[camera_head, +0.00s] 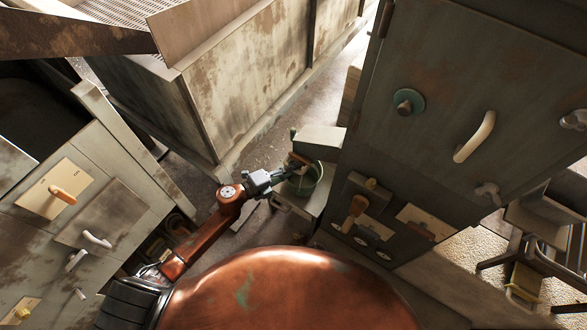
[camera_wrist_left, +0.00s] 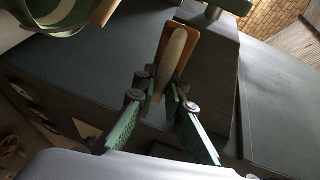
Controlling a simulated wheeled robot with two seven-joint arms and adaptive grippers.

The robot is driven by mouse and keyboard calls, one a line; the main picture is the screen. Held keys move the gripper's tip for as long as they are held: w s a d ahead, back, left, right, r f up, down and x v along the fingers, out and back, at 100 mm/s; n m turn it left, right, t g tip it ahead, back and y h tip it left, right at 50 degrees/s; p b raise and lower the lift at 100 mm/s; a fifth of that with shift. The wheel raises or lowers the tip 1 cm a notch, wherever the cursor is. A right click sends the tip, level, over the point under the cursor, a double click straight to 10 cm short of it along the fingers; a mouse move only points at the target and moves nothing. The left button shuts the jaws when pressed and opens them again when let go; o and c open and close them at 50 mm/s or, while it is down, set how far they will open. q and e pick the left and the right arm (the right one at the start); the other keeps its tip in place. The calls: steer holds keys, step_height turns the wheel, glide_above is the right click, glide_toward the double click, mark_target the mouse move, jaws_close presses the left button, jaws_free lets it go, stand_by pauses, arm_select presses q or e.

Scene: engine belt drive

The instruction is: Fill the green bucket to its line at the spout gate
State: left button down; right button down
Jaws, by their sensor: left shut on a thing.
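The green bucket (camera_head: 309,184) stands on a small pale stand (camera_head: 281,205), under the box-shaped spout (camera_head: 320,138). My left gripper (camera_head: 287,170) is beside the bucket's rim, just below the spout. In the left wrist view the gripper (camera_wrist_left: 155,90) has its green-padded fingers on both sides of a wooden gate handle (camera_wrist_left: 170,62) and is shut on it. The handle is in front of the grey spout body (camera_wrist_left: 206,55). The bucket's rim (camera_wrist_left: 45,34) shows at the upper left. The bucket's line and fill level cannot be made out. My right gripper is not in view.
A tall grey cabinet (camera_head: 445,60) with knobs and handles stands right of the bucket. A panel cabinet (camera_head: 120,190) is at the left. A large rusty bin (camera_head: 240,75) stands behind. A chair (camera_head: 550,225) is at the far right. Bare floor (camera_head: 280,130) lies between bin and spout.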

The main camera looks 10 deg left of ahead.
arm_select(q)
steer(key=shift+a, duration=0.1)
steer(key=shift+s+a+p, duration=0.2)
steer(key=shift+s, duration=0.35)
steer(key=shift+s+a+p, duration=0.2)
steer(key=shift+s, duration=0.3)
steer(key=c, duration=2.2)
jaws_free()
steer(key=shift+c, duration=0.2)
steer(key=v, duration=1.2)
steer(key=shift+w, duration=0.1)
steer(key=shift+c, duration=0.4)
